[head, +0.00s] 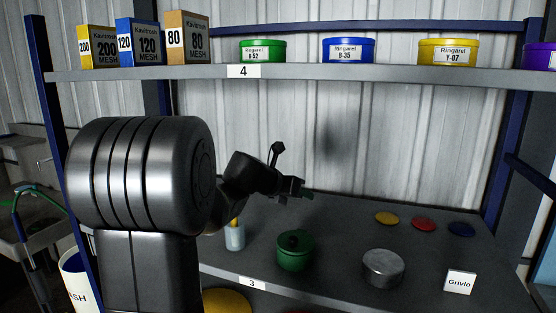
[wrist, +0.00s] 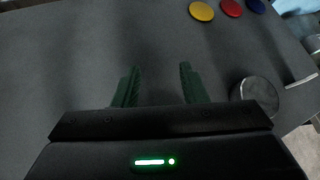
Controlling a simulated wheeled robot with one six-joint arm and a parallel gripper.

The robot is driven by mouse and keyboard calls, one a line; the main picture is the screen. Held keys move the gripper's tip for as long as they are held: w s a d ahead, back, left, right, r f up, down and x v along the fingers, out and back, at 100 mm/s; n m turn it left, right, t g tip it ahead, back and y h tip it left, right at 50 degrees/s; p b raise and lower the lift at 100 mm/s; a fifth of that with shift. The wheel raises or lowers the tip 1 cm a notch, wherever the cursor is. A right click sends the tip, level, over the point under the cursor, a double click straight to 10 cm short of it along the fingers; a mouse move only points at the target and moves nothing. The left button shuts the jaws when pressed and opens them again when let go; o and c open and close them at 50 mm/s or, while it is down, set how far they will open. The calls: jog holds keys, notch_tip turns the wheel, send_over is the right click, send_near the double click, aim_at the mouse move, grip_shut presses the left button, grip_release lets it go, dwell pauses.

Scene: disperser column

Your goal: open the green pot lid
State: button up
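The green pot (head: 295,254) stands on the grey shelf marked 3, with its green lid (head: 294,241) on top and a dark knob in the lid's middle. My gripper (head: 306,193) is above and behind the pot in the head view, apart from it. In the wrist view my gripper (wrist: 158,84) has its two green fingers spread wide with nothing between them but bare shelf. The pot does not show in the wrist view.
A metal tin (head: 383,268) stands right of the pot, near a "Grivio" card (head: 459,282). Yellow (head: 387,218), red (head: 424,224) and blue (head: 461,229) discs lie behind. The upper shelf (head: 330,77) holds boxes and tubs.

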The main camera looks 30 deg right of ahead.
jog(key=w+a+r, duration=0.1)
jog(key=a+r, duration=0.5)
jog(key=r, duration=0.5)
dwell(0.9)
jog(key=shift+r, duration=0.1)
jog(key=shift+a, duration=0.1)
jog(key=s+a+r+b, duration=0.1)
jog(key=s+a+b, duration=0.1)
jog(key=a, duration=0.6)
jog(key=s+a+r+b, duration=0.1)
jog(key=a+b, duration=0.1)
jog(key=a, duration=0.5)
jog(key=shift+s+a+r, duration=0.35)
jog(key=shift+o, duration=0.3)
